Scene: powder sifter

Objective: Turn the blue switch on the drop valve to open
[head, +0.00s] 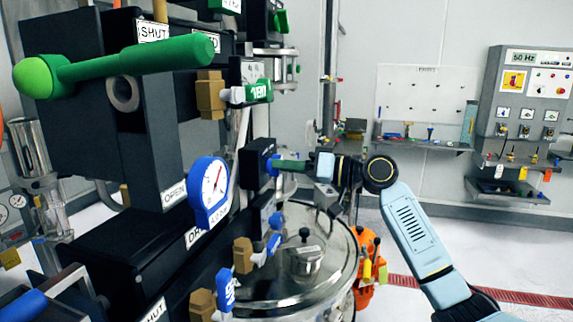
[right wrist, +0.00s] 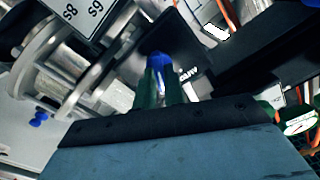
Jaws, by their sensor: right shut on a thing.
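The blue switch (right wrist: 158,62) sits on a dark housing and shows between the green fingertips in the right wrist view. In the head view only a small blue part (head: 271,164) of it shows, at the face of a black box (head: 254,168). My right gripper (head: 283,165) comes in from the right, pointing left. In the right wrist view its fingers (right wrist: 162,92) are shut on the blue switch and hide its lower part. The switch's exact angle is hard to read. My left gripper is not in view.
Black valve boxes with SHUT and OPEN labels fill the left. A long green handle (head: 140,58) and a blue-rimmed gauge (head: 209,190) stick out there. A steel vessel (head: 325,285) stands below my right gripper. A control panel (head: 525,95) hangs at the right wall.

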